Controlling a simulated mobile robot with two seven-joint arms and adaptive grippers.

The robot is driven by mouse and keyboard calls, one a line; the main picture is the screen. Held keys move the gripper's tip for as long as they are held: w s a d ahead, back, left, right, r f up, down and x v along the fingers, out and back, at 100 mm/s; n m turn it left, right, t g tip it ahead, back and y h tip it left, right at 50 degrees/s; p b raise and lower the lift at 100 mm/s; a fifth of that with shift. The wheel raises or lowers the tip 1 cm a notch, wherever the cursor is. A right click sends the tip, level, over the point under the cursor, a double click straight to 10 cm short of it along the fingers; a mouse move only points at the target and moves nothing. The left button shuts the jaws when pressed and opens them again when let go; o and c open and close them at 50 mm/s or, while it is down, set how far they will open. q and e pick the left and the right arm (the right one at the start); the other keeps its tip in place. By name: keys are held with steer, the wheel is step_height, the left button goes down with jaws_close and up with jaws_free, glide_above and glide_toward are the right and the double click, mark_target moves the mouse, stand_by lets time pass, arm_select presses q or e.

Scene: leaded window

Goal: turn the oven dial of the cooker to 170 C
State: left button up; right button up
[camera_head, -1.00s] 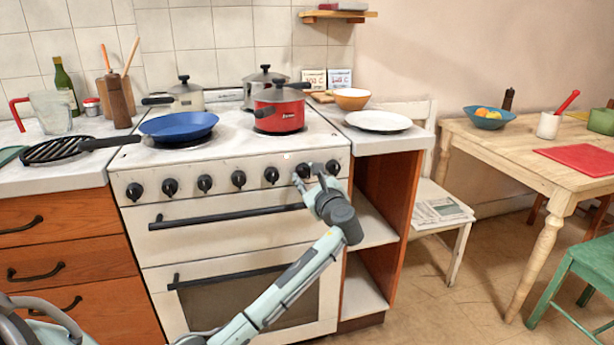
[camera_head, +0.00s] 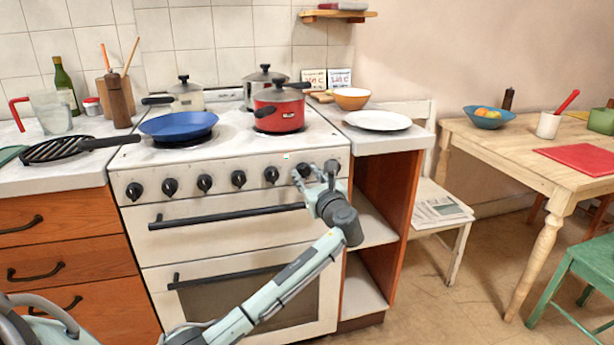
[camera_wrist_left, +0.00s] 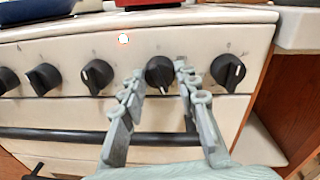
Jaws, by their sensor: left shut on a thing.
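The white cooker (camera_head: 230,225) stands in the middle of the head view with a row of several black dials on its front. My left gripper (camera_head: 316,172) is at the second dial from the right (camera_head: 302,170). In the left wrist view its two fingers (camera_wrist_left: 158,84) stand on either side of that black dial (camera_wrist_left: 160,72), shut on it. A pale mark on the dial seems to point downward. The scale marks around it are too small to read. A small indicator light (camera_wrist_left: 124,39) sits on the panel, up and left of the dial. My right gripper is not in view.
The rightmost dial (camera_wrist_left: 228,70) is close beside the fingers, and another dial (camera_wrist_left: 97,75) is to the left. The oven handle bar (camera_head: 228,217) runs below. A red pot (camera_head: 279,110) and a blue pan (camera_head: 178,126) stand on the hob above. Open shelves are right of the cooker.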

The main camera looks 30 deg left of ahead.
arm_select(q)
steer(key=o, duration=1.2)
steer(key=shift+c, duration=0.2)
steer(key=v, duration=1.2)
